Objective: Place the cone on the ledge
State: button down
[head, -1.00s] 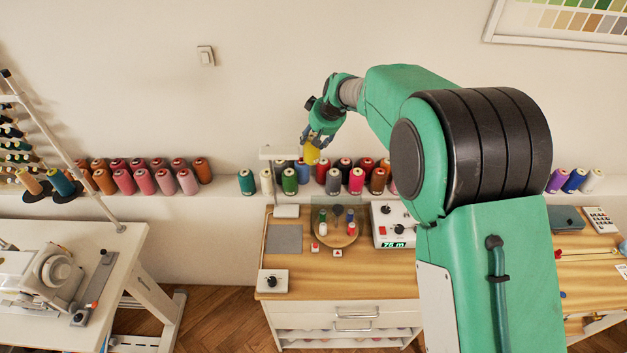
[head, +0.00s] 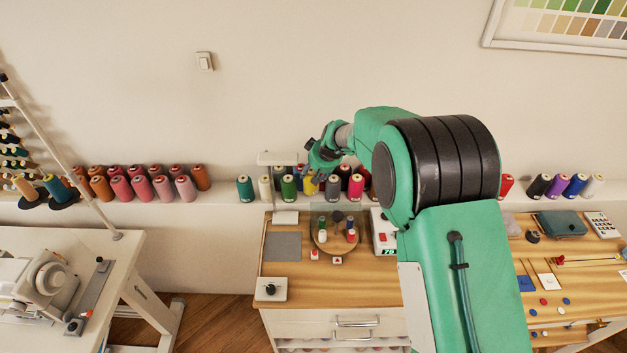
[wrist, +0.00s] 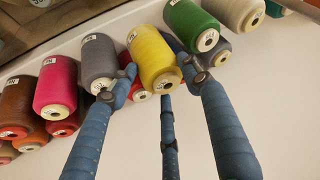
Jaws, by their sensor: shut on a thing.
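My gripper (head: 318,172) is shut on a yellow cone (head: 309,187), low over the white ledge (head: 222,189) along the wall. In the wrist view, the yellow cone (wrist: 152,52) is between my blue fingers (wrist: 158,74), with its small end toward the camera. A grey cone (wrist: 98,60) is close on its left and a green cone (wrist: 190,24) on its right. In the head view, the yellow cone shows between the green cone (head: 288,188) and the grey cone (head: 333,186). Its base is hidden, so I cannot tell whether it touches the ledge.
A white stand (head: 284,158) rises in front of the ledge, left of my gripper. More cones line the ledge on both sides, among them a pink cone (head: 355,187). A round wooden tray (head: 321,246) with small spools sits on the table below.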

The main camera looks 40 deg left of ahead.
jog(key=shift+f+b, duration=0.3)
jog(key=shift+f, duration=1.55)
jog(key=shift+f, duration=0.15)
jog(key=c, duration=0.8)
grip_release()
jog(key=shift+c, duration=0.2)
jog(key=p+v, duration=0.1)
jog(key=v, duration=1.1)
